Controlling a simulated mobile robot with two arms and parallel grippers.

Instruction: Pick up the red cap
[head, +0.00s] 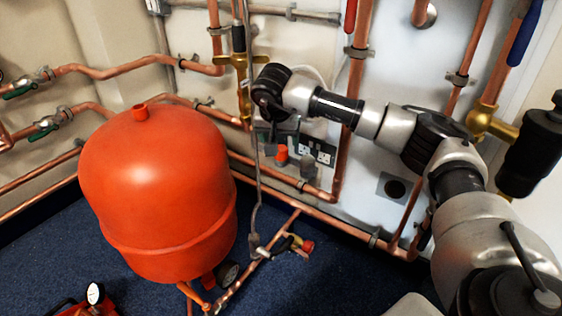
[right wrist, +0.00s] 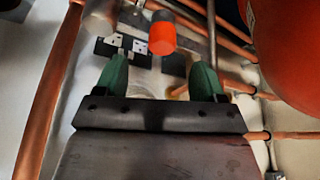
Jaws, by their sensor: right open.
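The red cap (right wrist: 162,37) is a short orange-red cylinder with a darker end. In the right wrist view it appears beyond my fingertips, roughly midway between them sideways. In the head view the red cap (head: 281,154) shows just below my right gripper (head: 284,139), in front of the wall sockets. My right gripper is open and empty; its two green fingers (right wrist: 160,75) stand apart in the right wrist view. I cannot tell the exact gap between the fingertips and the cap. My left gripper is not in view.
A large red tank (head: 160,190) stands left of the gripper. Copper pipes (head: 290,205) run along the wall below and around it. A thin grey hose (head: 257,190) hangs close to the gripper. Wall sockets (head: 324,154) sit behind. A valve with a red end (head: 307,246) is lower down.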

